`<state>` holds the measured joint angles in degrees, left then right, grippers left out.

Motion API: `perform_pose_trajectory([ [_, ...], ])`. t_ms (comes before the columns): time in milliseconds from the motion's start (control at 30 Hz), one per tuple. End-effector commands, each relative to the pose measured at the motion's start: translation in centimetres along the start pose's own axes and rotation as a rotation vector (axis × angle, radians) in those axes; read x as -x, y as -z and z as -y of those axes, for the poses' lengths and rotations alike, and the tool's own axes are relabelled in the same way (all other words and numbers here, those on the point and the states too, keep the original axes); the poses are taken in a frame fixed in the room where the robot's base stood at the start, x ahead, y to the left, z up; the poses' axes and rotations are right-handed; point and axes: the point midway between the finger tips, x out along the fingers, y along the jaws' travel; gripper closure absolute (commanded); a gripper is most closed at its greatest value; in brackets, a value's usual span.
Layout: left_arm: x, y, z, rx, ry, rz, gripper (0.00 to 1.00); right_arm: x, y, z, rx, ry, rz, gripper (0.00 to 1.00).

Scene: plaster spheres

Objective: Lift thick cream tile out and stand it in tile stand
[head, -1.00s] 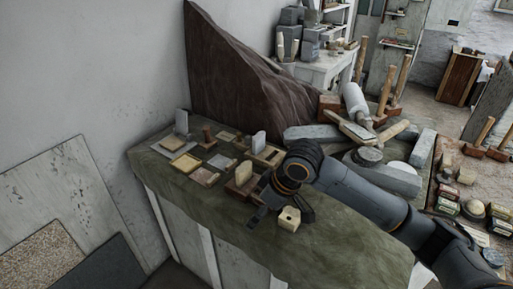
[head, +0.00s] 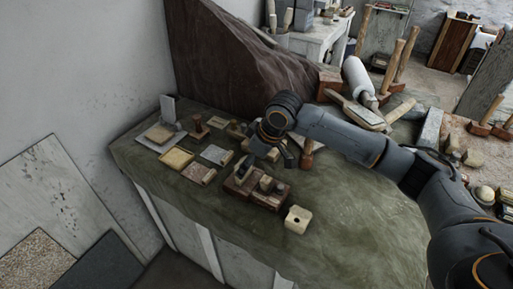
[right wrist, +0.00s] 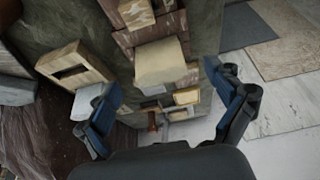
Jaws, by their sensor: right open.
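A thick cream tile (right wrist: 160,65) shows in the right wrist view between my open fingers, standing at a dark brown wooden rack (right wrist: 150,28). My right gripper (right wrist: 170,82) is empty, and its fingers are apart from the tile on both sides. In the head view the right gripper (head: 270,157) hangs over the far end of the brown rack (head: 240,190) and partly hides it. A smaller beige piece (right wrist: 137,13) also sits in the rack. A light wooden slotted block (right wrist: 75,70) lies beside the rack. My left gripper is out of view.
A cream block with a hole (head: 298,219) stands in front of the rack. Small trays and samples (head: 177,158) lie to the left, near an upright grey tile (head: 168,108). The green tabletop's front right is clear.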

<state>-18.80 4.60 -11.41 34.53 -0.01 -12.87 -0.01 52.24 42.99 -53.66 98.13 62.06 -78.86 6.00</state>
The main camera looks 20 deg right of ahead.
Motion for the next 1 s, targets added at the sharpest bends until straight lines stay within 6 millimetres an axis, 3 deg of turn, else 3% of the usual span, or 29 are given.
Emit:
perform_pose_trajectory([
  [67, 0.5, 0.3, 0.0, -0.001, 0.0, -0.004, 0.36, -1.6, 0.0, 0.1, 0.0, 0.002, 0.003, 0.08],
  [200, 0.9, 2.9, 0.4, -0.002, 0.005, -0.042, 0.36, -4.0, 0.0, 0.1, 0.0, 0.001, 0.002, 0.08],
  [367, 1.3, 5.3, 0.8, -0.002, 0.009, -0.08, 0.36, -6.0, 0.0, 0.1, 0.0, 0.001, 0.001, 0.08],
  [800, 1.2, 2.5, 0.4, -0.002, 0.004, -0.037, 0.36, -7.0, 0.0, 0.0, 0.002, -0.001, -0.001, 0.08],
  [1000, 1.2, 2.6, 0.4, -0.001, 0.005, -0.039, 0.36, -7.0, 0.0, 0.0, 0.001, -0.001, -0.001, 0.48],
])
